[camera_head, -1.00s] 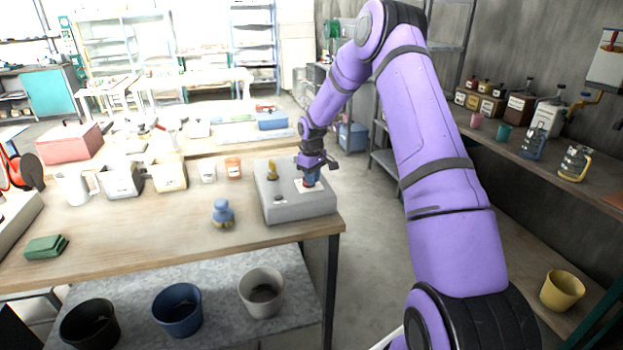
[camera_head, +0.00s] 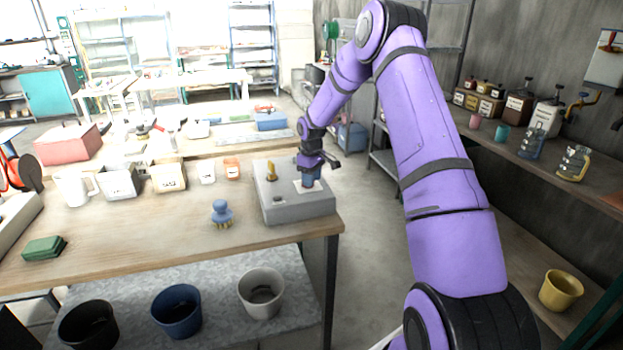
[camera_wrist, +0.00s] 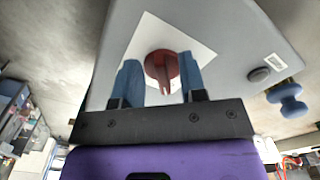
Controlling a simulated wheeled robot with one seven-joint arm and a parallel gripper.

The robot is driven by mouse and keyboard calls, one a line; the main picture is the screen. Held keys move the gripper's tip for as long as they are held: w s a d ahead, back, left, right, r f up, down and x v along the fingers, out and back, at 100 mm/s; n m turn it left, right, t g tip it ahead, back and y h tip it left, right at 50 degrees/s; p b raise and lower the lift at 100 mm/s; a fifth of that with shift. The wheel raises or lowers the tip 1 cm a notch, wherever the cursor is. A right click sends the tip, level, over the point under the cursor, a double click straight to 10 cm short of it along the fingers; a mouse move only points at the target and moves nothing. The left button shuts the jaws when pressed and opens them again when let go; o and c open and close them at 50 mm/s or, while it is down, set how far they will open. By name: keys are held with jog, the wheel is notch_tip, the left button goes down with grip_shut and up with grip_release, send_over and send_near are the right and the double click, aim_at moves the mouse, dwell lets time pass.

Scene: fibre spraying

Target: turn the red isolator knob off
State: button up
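The red isolator knob (camera_wrist: 162,66) is a round disc with a raised grip bar, on a white square plate (camera_wrist: 200,50) on top of a grey box (camera_head: 300,210). In the wrist view the bar points down the picture, toward my gripper. My gripper (camera_wrist: 160,80) is open, its two blue fingers on either side of the knob with gaps beside the bar. In the head view my gripper (camera_head: 310,178) is at the plate and hides the red knob. I cannot tell whether the fingertips touch the plate.
The box also carries a yellow handle (camera_head: 271,170) and a dark button (camera_head: 278,197). Bins and cups line the table's back. The table's right edge is close beside the box.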

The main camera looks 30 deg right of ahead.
notch_tip(320, 180, up, 11)
dwell(0.7)
jog(key=shift+f, duration=0.1)
